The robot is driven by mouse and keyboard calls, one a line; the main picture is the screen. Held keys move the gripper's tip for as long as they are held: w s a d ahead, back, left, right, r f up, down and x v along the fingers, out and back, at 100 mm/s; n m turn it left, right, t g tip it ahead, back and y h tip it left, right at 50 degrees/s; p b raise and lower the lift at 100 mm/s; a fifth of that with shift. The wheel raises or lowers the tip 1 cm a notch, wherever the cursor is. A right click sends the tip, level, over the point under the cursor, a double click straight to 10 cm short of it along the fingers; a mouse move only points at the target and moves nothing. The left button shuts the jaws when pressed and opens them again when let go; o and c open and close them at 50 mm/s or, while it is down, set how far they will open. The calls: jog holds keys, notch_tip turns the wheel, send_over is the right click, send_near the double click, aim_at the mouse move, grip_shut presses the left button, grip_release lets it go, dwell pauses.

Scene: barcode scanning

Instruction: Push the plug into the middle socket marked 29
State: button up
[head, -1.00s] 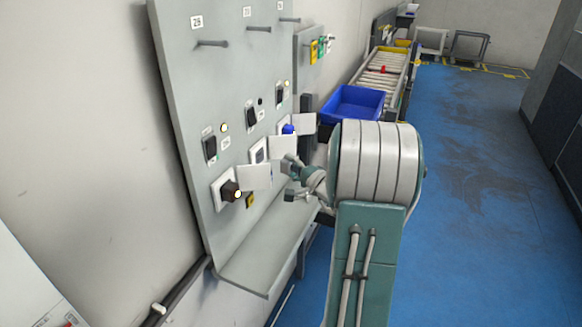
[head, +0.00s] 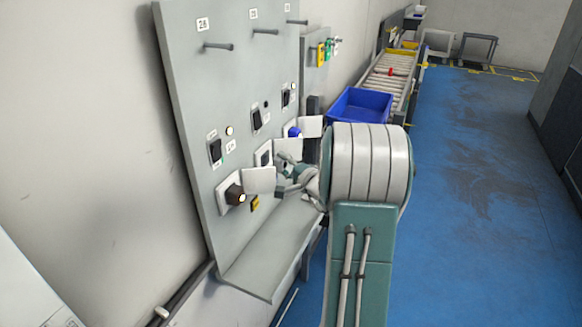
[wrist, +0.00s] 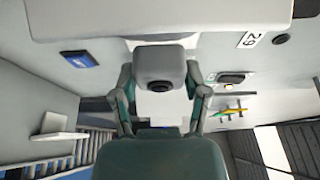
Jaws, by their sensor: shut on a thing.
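My gripper (head: 284,172) is near the middle socket (head: 264,156) on the grey panel, pointing left toward it. In the wrist view, the fingers of my gripper (wrist: 160,85) are shut on a grey, block-shaped plug (wrist: 164,64). The plug is in front of the panel face and hides the socket opening behind it. I cannot tell whether it touches the socket. A label reading 29 (wrist: 249,39) shows up and right of the plug, beside a dark round part. In the head view the held plug is mostly hidden by my gripper and the open covers.
A blue plug (head: 293,132) sits at the right socket. White covers (head: 259,181) stick out from the panel near my gripper. A shelf (head: 262,262) runs below. A blue bin (head: 360,105) stands beyond.

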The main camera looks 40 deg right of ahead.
jog(key=shift+w+a, duration=0.6)
jog(key=shift+w, duration=0.3)
jog(key=shift+d, duration=0.15)
jog(key=shift+r, duration=0.15)
jog(key=shift+w+a, duration=0.3)
jog(key=shift+w, duration=0.15)
dwell(1.4)
jog(key=o, duration=1.1)
jog(key=shift+o, duration=0.2)
